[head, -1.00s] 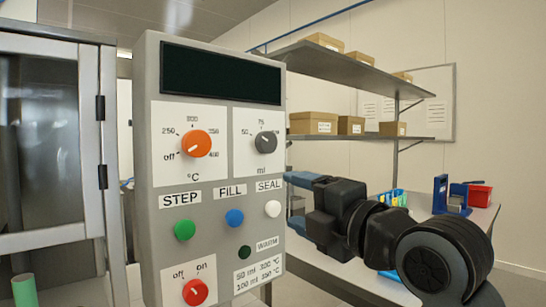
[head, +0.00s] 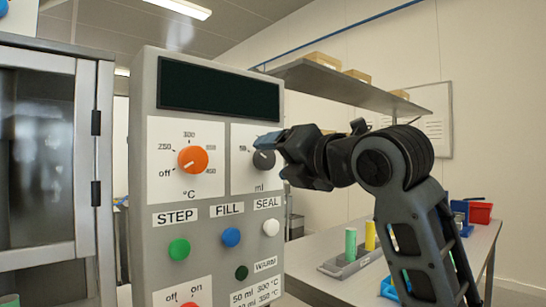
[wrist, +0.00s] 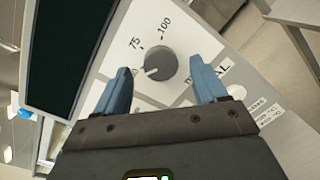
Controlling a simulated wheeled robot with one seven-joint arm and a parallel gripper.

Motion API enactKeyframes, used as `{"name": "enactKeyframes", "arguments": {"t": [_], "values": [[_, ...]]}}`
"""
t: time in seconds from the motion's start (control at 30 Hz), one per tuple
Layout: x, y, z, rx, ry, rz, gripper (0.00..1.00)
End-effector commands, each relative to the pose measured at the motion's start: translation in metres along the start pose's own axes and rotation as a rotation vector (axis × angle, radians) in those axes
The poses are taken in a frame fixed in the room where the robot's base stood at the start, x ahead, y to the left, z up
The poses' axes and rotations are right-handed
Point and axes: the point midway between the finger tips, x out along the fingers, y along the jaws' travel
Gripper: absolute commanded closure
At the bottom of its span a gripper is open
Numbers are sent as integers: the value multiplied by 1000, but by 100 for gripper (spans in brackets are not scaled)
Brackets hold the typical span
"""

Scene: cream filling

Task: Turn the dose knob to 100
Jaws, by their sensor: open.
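The dose knob (head: 264,159) is a dark grey round knob on the ml plate of the grey control panel (head: 145,230). In the wrist view the knob (wrist: 160,62) shows a white pointer line toward the lower left, away from the 100 mark (wrist: 165,26) and below the 75 mark (wrist: 133,42). The 50 mark is mostly hidden behind the left finger there. My gripper (wrist: 161,72) is open, its blue fingers on either side of the knob, apart from it as far as I can tell. In the head view my gripper covers the knob's right side and the marks there.
The orange temperature knob (head: 193,159) sits left of the dose knob. Green, blue and white buttons lie below, with the white SEAL button (head: 270,228) closest to my gripper. A metal cabinet (head: 60,150) stands left, a workbench (head: 420,260) right.

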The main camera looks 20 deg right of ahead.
Motion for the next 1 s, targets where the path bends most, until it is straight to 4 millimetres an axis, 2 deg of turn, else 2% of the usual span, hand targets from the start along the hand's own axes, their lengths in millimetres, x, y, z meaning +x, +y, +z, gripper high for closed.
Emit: {"name": "enactKeyframes", "arguments": {"t": [0.2, 0.5, 1.0], "values": [[18, 0, 0, 1, 0, 0, 29], [20, 0, 0, 1, 0, 0, 30], [20, 0, 0, 2, -1, 0, 78]]}}
